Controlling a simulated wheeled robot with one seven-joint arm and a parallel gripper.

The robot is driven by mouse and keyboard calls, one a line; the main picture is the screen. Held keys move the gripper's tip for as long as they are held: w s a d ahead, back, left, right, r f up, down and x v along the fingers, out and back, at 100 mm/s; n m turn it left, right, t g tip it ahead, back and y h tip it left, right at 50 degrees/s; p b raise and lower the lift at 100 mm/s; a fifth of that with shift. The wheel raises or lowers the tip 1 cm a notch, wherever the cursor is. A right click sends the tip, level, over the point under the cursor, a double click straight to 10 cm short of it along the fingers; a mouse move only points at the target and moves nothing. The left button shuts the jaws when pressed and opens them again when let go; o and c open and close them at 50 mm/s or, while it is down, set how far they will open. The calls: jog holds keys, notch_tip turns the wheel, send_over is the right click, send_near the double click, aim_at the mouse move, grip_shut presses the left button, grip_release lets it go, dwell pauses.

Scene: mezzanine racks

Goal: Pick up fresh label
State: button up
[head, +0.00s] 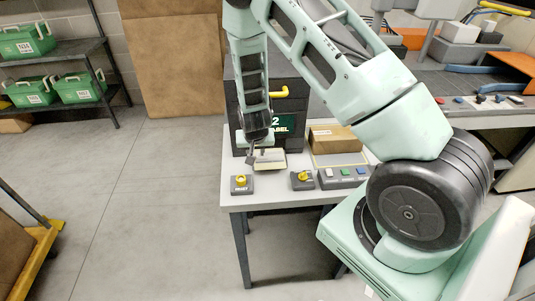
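A small pale cream piece, perhaps the fresh label (270,155), shows at the front of a dark machine (289,95) whose green sign (285,124) reads "2" and "LABEL", partly hidden by my arm. My gripper (254,155) points down at the left edge of the pale piece, just above the grey table. The fingers are small and dark here. I cannot tell whether they touch the piece or are open or shut.
On the grey table (285,199) are a yellow-knobbed reset box (241,184), another yellow-knobbed box (302,180), a button panel (344,177) and a cardboard box (333,139). Green cases (27,40) sit on a left rack. The floor at left is mostly clear.

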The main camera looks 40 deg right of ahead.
jog(key=shift+x, duration=0.95)
grip_shut()
jog(key=shift+s, duration=0.1)
